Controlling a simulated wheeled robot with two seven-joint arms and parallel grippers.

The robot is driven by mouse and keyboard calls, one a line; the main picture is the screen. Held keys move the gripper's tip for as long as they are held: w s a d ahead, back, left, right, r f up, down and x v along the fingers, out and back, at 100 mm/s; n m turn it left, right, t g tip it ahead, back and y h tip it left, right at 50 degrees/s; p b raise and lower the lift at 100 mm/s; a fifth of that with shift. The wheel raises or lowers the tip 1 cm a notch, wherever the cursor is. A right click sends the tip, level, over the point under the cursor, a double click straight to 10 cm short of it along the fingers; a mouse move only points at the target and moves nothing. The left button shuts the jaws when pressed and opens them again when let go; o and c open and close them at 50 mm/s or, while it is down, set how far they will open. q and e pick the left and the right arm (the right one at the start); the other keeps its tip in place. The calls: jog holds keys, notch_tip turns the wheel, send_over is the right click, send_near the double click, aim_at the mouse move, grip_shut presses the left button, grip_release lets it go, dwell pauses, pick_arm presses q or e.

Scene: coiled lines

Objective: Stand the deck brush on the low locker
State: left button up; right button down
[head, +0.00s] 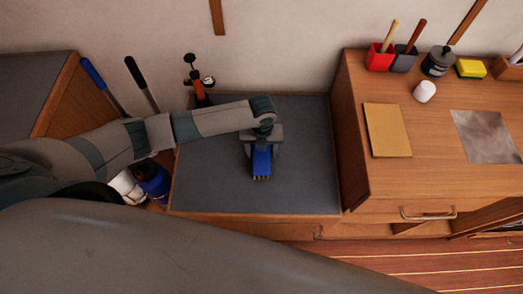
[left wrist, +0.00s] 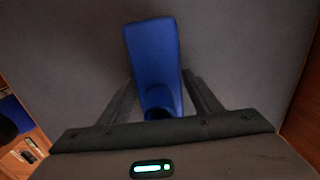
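The deck brush (head: 261,163) is blue with pale bristles showing at its lower end in the head view. It is over the low locker (head: 205,190), whose top is dark grey with a wooden edge. My left gripper (head: 262,160) has one finger on each side of the brush. I cannot tell whether the bristles touch the locker top. My right gripper is not in view.
A wooden cabinet (head: 354,170) rises to the right, holding a red cup (head: 380,57), a dark jar (head: 438,61) and a tan board (head: 387,130). A blue container (head: 153,180) and a white one stand left of the locker. The locker top around the brush is clear.

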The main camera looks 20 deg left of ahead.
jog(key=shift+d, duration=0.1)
pick_arm(q)
jog(key=shift+r, duration=0.75)
notch_tip(320, 180, up, 5)
jog(key=shift+r+b, duration=0.2)
jog(key=shift+b, duration=0.15)
notch_tip(320, 180, up, 5)
jog(key=shift+f, duration=0.15)
jog(key=shift+r, duration=0.35)
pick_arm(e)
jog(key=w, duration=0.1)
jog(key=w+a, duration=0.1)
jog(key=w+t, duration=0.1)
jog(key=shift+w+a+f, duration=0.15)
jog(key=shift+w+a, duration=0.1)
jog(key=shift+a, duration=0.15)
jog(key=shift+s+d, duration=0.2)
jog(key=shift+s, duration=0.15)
pick_arm(q)
jog(key=shift+s+f, duration=0.1)
jog(key=shift+s, duration=0.05)
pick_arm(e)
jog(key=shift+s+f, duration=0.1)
